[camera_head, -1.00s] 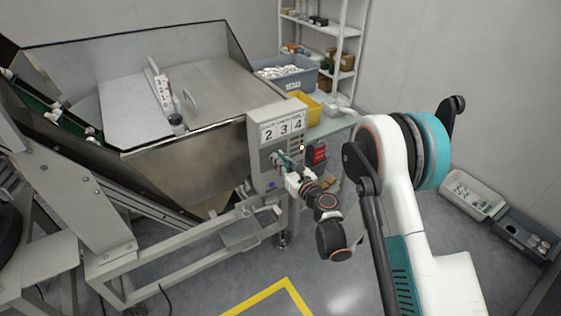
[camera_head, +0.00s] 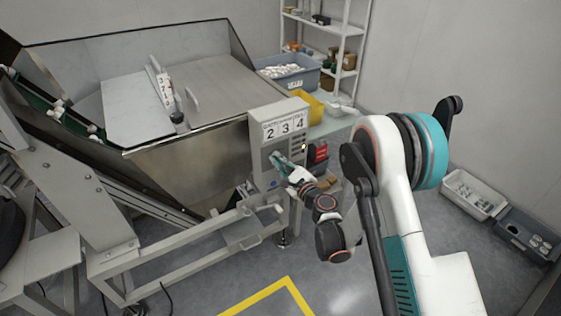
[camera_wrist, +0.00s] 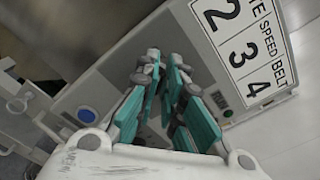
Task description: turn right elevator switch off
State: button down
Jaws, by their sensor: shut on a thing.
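The grey control box (camera_head: 258,155) carries a white label with the numbers 2, 3 and 4 and stands at the corner of the steel hopper. My gripper (camera_head: 276,158) is at the lower front face of this box. In the wrist view, my gripper (camera_wrist: 166,68) has its teal fingers close together at the tips against the panel (camera_wrist: 100,85). It is shut on a small switch there, which the fingertips hide, so I cannot tell its position. A blue button (camera_wrist: 87,115) on the panel lies to the left of the fingers.
The steel hopper (camera_head: 190,145) and its frame lie left of the box. A yellow bin (camera_head: 307,103) and a blue-grey crate (camera_head: 300,80) are behind it. Grey bins (camera_head: 473,195) stand on the floor at the right. The floor in front is open, with a yellow line (camera_head: 288,283).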

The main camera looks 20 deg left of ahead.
jog(key=shift+n, duration=0.5)
jog(key=shift+s, duration=0.1)
jog(key=c, duration=1.7)
grip_release()
notch_tip(320, 180, up, 10)
jog(key=shift+f, duration=0.1)
